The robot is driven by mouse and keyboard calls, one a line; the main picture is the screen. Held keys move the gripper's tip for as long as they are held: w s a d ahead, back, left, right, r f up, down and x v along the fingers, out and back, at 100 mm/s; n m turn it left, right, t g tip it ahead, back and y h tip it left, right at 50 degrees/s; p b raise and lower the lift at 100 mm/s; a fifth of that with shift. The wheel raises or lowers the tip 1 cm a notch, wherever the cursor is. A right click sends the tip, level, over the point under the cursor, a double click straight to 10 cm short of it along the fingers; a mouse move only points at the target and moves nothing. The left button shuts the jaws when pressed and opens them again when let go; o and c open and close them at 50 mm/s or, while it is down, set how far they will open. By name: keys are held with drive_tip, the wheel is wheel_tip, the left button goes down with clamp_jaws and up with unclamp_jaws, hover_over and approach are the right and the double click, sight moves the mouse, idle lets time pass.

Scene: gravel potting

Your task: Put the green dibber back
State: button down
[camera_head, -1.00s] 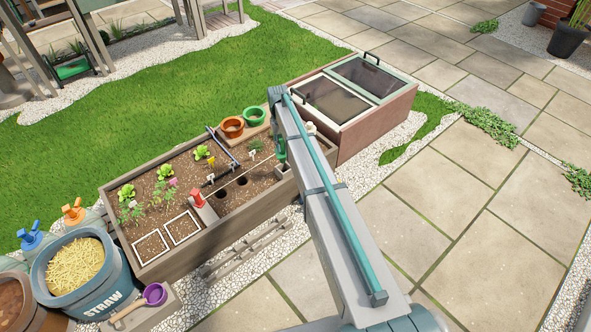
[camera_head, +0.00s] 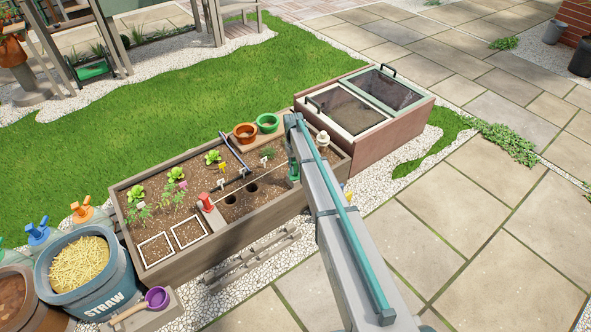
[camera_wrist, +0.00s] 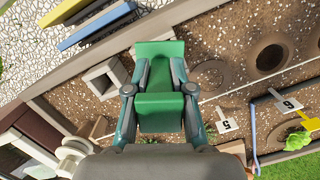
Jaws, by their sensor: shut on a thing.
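The green dibber (camera_wrist: 160,113) is held between the fingers of my gripper (camera_wrist: 158,90) in the wrist view. Its broad green handle fills the space between the fingers, and its lower end is hidden. In the head view the dibber (camera_head: 292,172) is over the right end of the planter bed (camera_head: 255,220), partly hidden by my arm. A square grey open socket (camera_wrist: 105,77) stands at the bed's edge, just left of the gripper in the wrist view. I cannot tell whether the dibber touches the soil.
Soil holes (camera_wrist: 270,57) lie to the right in the wrist view, near number tags (camera_wrist: 227,125). A red peg (camera_head: 206,201) holds a string stretched across the bed. Orange (camera_head: 245,133) and green (camera_head: 268,122) pots stand behind. A cold frame (camera_head: 365,128) stands right of the bed.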

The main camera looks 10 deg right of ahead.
drive_tip(key=shift+f, duration=0.1)
drive_tip(key=c, duration=1)
unclamp_jaws()
drive_tip(key=r+p, duration=0.1)
drive_tip(key=r, duration=0.3)
drive_tip(key=w+r+p, duration=0.1)
drive_tip(key=r, duration=0.3)
drive_tip(key=r+p, duration=0.1)
drive_tip(key=r, duration=0.3)
drive_tip(key=shift+w+r, duration=0.1)
drive_tip(key=shift+w, duration=0.3)
